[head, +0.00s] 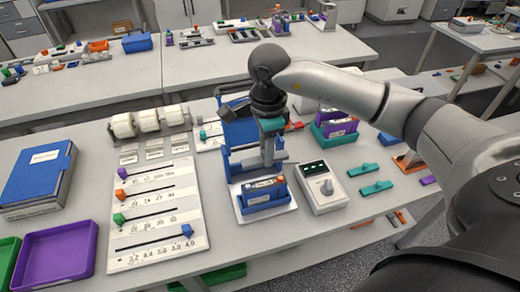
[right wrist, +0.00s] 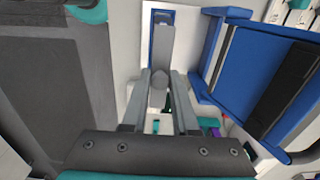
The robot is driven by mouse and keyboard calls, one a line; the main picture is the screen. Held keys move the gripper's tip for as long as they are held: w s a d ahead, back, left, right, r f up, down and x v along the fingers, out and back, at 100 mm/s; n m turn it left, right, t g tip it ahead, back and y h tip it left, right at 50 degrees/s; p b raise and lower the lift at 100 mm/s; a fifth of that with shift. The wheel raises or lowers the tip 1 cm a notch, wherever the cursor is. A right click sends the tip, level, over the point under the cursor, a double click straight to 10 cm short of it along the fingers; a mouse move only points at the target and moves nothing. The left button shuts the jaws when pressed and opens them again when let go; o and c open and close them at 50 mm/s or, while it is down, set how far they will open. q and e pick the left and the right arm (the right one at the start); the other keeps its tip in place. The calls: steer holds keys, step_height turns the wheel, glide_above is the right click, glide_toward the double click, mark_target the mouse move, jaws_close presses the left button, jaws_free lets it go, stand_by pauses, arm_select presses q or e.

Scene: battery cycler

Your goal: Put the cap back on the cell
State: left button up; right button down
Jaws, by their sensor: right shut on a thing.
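My right gripper (head: 268,148) points down above the blue cell in the middle of the near table. I cannot tell whether this part is the cap or a lever of the stand. The blue cell (head: 262,197) sits upright on a white plate, with small orange and dark pieces on its top, below and apart from the fingertips. No separate cap can be made out. My left gripper is not in view.
A blue frame (head: 240,133) stands just behind the gripper. Teal clips (head: 377,188) lie at the right. A purple tray (head: 56,255) is front left.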

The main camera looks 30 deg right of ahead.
steer(key=shift+f+b, duration=0.4)
steer(key=shift+f, duration=0.15)
steer(key=b, duration=0.3)
glide_above(265, 184)
step_height(265, 184, down, 5)
steer(key=shift+r, duration=0.1)
steer(key=shift+f+b, duration=0.75)
steer(key=shift+b, duration=0.1)
steer(key=shift+f+b, duration=0.2)
steer(key=shift+b, duration=0.4)
stand_by(1.0)
steer(key=shift+f+b, duration=0.4)
steer(key=shift+b, duration=0.05)
stand_by(0.6)
steer(key=c, duration=0.6)
jaws_free()
steer(key=shift+o, duration=0.4)
